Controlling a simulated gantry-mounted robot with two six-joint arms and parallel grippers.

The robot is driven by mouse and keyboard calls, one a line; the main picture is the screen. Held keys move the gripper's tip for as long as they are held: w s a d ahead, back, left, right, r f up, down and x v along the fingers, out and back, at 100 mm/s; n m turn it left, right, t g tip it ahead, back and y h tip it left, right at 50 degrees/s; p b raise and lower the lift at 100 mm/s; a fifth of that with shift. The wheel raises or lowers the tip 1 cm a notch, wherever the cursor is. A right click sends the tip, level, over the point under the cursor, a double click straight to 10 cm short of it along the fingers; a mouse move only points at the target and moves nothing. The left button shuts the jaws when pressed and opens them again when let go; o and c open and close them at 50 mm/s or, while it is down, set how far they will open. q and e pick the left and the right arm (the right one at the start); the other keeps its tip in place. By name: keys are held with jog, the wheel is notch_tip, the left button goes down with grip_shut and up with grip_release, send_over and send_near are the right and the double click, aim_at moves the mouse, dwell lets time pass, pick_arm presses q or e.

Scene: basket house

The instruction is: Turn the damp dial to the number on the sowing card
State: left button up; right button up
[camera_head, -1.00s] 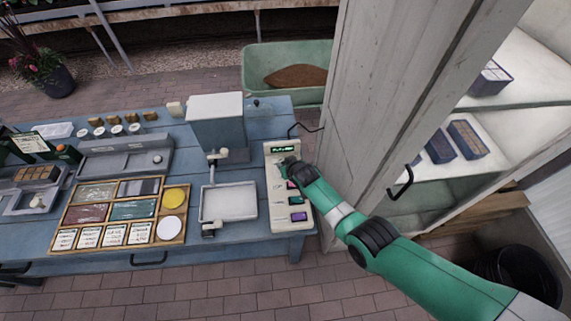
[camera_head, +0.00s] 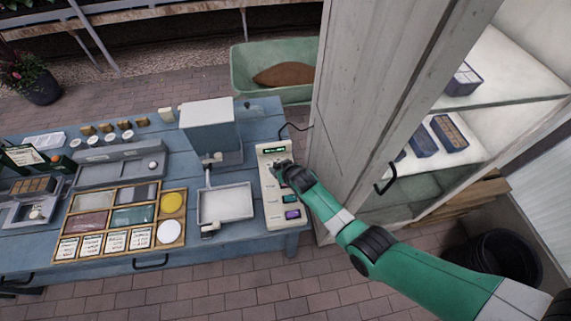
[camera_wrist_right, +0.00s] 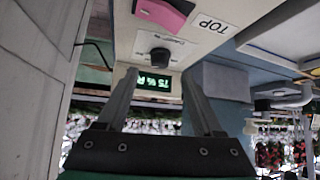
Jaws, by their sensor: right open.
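The damp dial is a black knob (camera_wrist_right: 160,57) on a pale control panel (camera_head: 290,215). In the right wrist view it lies just beyond and between the fingertips, apparently untouched. My right gripper (camera_wrist_right: 160,78) is open; in the head view the right gripper (camera_head: 276,168) is over the upper panel and hides the dial. A green-lit display (camera_wrist_right: 153,85) appears upside down in the wrist view and seems to read 75 %. A white card (camera_head: 22,156) stands at the far left; its text is too small to read, and I cannot tell whether it is the sowing card. My left gripper is out of view.
A scale-like tray (camera_head: 226,204) stands left of the panel. A cabinet door (camera_head: 350,120) rises close on the right. A wooden tray (camera_head: 185,188) holds several coloured packets and cards.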

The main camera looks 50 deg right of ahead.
jog(key=p+v, duration=0.3)
jog(key=v, duration=0.3)
jog(key=shift+s+r, duration=0.1)
jog(key=shift+r, duration=0.15)
jog(key=shift+s+a+r, duration=0.15)
jog(key=shift+s+r, duration=0.05)
jog(key=shift+s, duration=0.05)
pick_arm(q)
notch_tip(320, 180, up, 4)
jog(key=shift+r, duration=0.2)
